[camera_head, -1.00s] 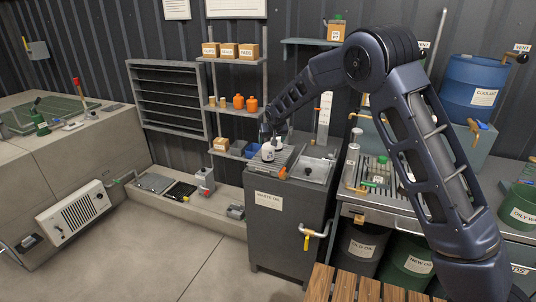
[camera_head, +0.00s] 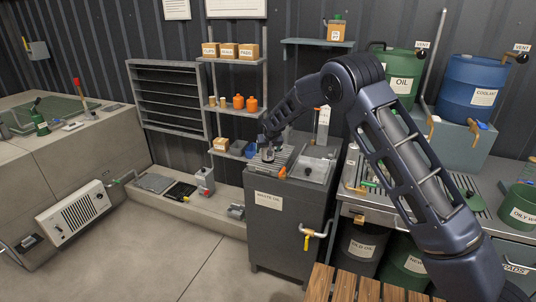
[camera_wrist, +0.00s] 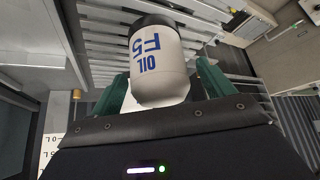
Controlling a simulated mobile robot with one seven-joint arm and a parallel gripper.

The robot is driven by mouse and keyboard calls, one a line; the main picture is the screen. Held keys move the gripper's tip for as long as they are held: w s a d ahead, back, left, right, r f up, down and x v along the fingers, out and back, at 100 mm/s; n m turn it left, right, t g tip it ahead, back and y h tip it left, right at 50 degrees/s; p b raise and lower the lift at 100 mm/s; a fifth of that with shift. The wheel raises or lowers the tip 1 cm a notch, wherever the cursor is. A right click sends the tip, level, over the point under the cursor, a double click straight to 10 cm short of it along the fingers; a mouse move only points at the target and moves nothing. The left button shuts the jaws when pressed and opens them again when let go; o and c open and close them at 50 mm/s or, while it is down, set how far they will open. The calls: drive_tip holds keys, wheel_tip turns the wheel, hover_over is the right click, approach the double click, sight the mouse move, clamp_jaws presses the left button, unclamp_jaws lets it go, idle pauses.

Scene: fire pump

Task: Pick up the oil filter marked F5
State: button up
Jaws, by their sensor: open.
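The oil filter (camera_wrist: 160,62) is a white cylinder with a black end and blue lettering "OIL F5", upside down in the wrist view. My gripper (camera_wrist: 163,86) has its green fingers open on either side of it. Whether they touch it cannot be told. In the head view, my gripper (camera_head: 267,145) is low over the slatted top of the grey waste oil cabinet (camera_head: 285,225). It mostly hides the filter (camera_head: 268,156) there.
A clear-lidded tray (camera_head: 312,170) and an orange-handled item (camera_head: 282,172) are right of the gripper on the cabinet. Shelves with boxes and orange bottles (camera_head: 245,103) stand behind. A bench with drums is to the right.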

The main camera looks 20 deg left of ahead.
drive_tip(key=shift+x, duration=1)
drive_tip(key=shift+c, duration=0.4)
drive_tip(key=c, duration=1.1)
drive_tip(key=shift+r, duration=0.1)
